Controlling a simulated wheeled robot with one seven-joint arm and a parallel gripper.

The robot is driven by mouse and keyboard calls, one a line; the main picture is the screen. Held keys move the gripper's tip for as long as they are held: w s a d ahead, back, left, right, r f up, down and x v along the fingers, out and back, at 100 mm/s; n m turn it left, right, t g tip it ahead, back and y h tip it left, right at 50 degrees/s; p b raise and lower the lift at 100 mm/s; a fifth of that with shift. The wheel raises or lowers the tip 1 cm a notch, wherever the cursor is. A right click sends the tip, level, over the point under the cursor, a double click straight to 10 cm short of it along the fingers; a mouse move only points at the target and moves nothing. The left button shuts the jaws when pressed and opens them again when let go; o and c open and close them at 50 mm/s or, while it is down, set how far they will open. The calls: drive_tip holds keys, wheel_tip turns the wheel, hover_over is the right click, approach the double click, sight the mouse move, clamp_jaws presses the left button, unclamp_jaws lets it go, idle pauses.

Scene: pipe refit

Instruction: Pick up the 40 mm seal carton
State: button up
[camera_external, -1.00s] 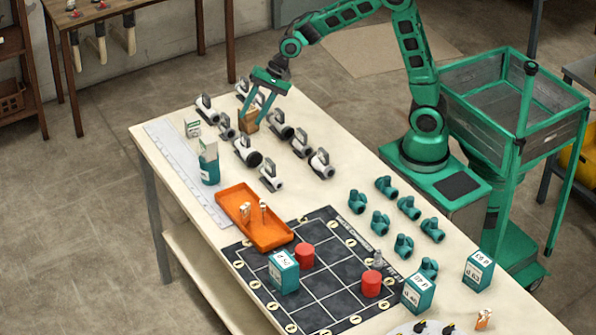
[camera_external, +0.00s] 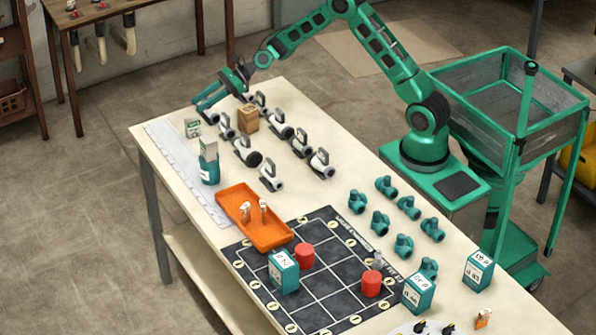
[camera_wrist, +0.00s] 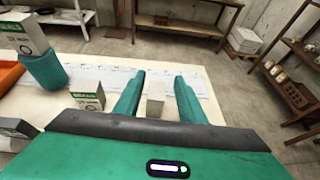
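My gripper (camera_external: 203,108) is low over the far left corner of the table, its fingers spread apart. In the wrist view my gripper (camera_wrist: 160,80) has a small pale block or carton (camera_wrist: 155,106) between its fingers, with gaps on both sides. A small white carton with a green band (camera_external: 193,128) stands on the table; it also shows left of the fingers in the wrist view (camera_wrist: 87,96). Another white-and-green carton (camera_external: 208,148) sits on a teal cup (camera_external: 210,172). I cannot read which carton is 40 mm.
A brown block (camera_external: 248,119) and several grey-white valves (camera_external: 246,151) stand right of the gripper. An orange tray (camera_external: 233,205), a dark grid mat (camera_external: 317,262), teal fittings (camera_external: 380,223) and larger teal-white boxes (camera_external: 418,293) stand nearer. A pale strip (camera_external: 172,150) lines the left edge.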

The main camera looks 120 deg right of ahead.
sight(193, 119)
wheel_tip(193, 119, down, 4)
drive_tip(key=shift+f, duration=0.25)
drive_tip(key=x, duration=0.3)
drive_tip(key=shift+r, duration=0.15)
drive_tip(key=c, duration=0.8)
